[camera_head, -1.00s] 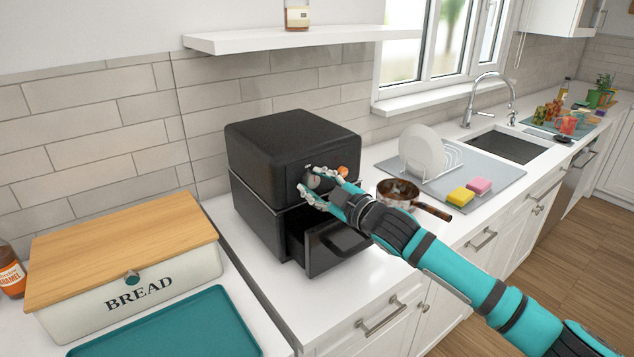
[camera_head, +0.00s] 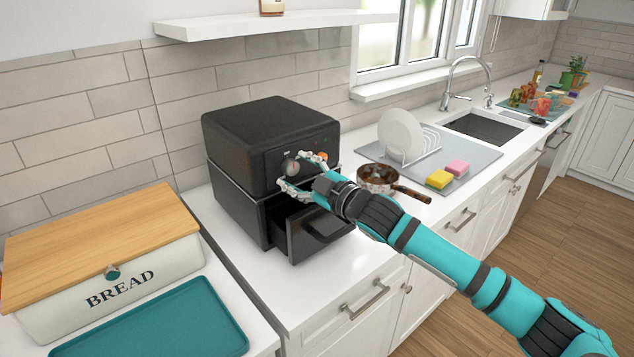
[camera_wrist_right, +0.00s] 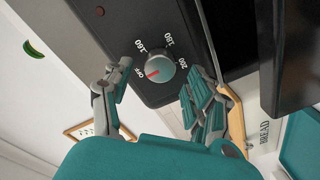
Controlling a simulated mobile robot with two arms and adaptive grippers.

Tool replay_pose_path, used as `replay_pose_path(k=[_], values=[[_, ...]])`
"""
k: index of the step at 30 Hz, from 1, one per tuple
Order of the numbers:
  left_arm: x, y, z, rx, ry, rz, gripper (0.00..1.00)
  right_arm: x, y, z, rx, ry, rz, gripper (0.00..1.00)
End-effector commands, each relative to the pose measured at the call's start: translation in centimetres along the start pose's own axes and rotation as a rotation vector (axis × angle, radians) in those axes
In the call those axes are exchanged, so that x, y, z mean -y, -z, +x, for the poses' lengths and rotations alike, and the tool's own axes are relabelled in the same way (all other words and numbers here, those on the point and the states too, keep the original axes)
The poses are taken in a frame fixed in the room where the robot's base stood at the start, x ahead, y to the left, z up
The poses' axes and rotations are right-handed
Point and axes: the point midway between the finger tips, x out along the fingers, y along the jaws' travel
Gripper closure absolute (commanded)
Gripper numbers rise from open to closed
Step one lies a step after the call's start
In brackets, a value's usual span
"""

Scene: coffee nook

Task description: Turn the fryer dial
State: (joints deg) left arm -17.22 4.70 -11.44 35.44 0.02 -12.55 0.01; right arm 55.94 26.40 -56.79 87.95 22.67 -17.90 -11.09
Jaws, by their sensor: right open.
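The black fryer (camera_head: 262,125) stands on the white counter with its lower drawer (camera_head: 318,232) pulled partly out. Its round dial (camera_head: 290,167) is on the upper front; in the right wrist view the dial (camera_wrist_right: 154,66) has a red pointer towards OFF, with 160, 180 and 200 marked around it. My right gripper (camera_head: 297,171) is open in front of the dial. In the right wrist view its fingers (camera_wrist_right: 156,85) lie on either side of the dial, with gaps visible; I see no clear contact. My left gripper is not in view.
A bread box (camera_head: 110,290) and teal tray (camera_head: 160,325) are at the left. A pan (camera_head: 378,178) stands right of the fryer, near a dish rack (camera_head: 405,145) and sponges (camera_head: 438,179). A shelf (camera_head: 250,27) hangs above.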

Motion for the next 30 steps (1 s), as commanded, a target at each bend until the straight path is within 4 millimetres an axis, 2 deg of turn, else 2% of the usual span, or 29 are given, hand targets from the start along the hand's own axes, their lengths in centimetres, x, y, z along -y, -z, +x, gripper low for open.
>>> replay_pose_path(k=[9,15,21,30], values=[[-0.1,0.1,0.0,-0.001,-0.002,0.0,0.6,0.1,-0.2,-6.6,0.003,0.001,-0.002,0.43],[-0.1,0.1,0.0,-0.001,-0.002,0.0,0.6,0.1,-0.2,-9.8,0.005,0.001,-0.001,0.43],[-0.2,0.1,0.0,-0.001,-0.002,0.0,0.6,0.1,-0.2,-10.9,0.003,0.001,-0.001,0.43],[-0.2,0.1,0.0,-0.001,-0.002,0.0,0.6,0.2,-0.2,-11.0,0.004,0.002,0.002,0.43]])
